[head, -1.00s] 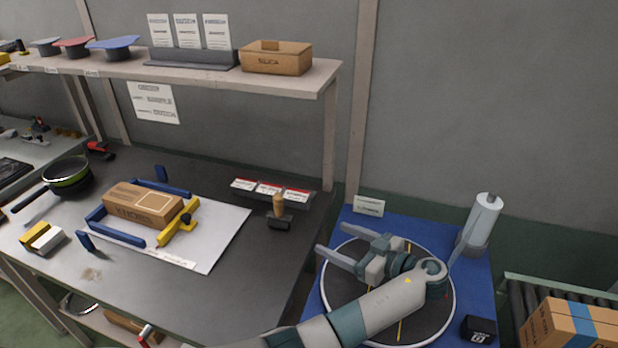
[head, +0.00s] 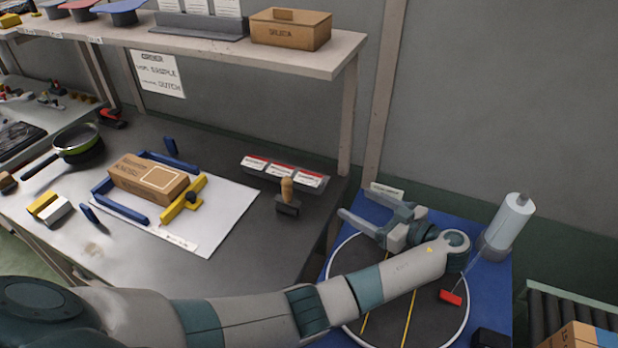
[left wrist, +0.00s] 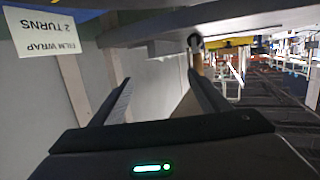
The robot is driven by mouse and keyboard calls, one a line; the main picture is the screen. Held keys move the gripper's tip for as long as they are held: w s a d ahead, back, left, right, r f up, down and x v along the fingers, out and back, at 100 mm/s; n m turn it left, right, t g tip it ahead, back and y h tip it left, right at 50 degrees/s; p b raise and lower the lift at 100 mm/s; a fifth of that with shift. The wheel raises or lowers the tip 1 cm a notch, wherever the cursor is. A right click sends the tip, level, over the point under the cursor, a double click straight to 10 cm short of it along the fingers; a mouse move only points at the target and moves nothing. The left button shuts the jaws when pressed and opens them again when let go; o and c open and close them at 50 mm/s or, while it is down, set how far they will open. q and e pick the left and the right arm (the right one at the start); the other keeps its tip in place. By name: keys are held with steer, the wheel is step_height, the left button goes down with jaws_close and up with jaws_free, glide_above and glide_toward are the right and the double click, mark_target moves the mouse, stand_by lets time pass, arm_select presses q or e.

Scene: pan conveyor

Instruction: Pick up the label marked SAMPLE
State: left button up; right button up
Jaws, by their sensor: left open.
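Three small white labels with red top edges stand in a dark holder on the workbench: the left label (head: 253,163), the middle label (head: 281,171) and the right label (head: 308,180). Their print is too small to read, so I cannot tell which is marked SAMPLE. My left gripper (head: 366,212) is open and empty above the blue wrapping table, to the right of the holder and apart from it. Its open fingers also show in the left wrist view (left wrist: 160,90). The right gripper is not in view.
A stamp (head: 287,200) stands just in front of the holder. A boxed carton (head: 150,178) lies between blue and yellow guides on a white sheet (head: 222,225). The shelf (head: 345,58) overhangs the bench's back. A film roll (head: 510,222) stands at right.

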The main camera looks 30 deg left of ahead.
arm_select(q)
steer(key=p, duration=0.2)
glide_toward(310, 179)
steer(key=shift+p+x, duration=0.75)
steer(key=shift+x, duration=0.1)
steer(key=shift+w+a+f, duration=0.15)
steer(key=shift+a+f, duration=0.15)
steer(key=shift+a, duration=0.2)
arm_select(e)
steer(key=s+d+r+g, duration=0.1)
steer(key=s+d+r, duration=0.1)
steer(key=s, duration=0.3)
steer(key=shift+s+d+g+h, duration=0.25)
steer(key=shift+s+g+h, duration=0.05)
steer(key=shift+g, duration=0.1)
arm_select(q)
steer(key=shift+w+a+r+p, duration=0.15)
steer(key=shift+a+p, duration=0.25)
steer(key=shift+p, duration=0.05)
steer(key=p+x, duration=0.2)
steer(key=x, duration=0.2)
steer(key=shift+r, duration=0.1)
steer(key=shift+w+a, duration=0.1)
steer(key=shift+a, duration=0.1)
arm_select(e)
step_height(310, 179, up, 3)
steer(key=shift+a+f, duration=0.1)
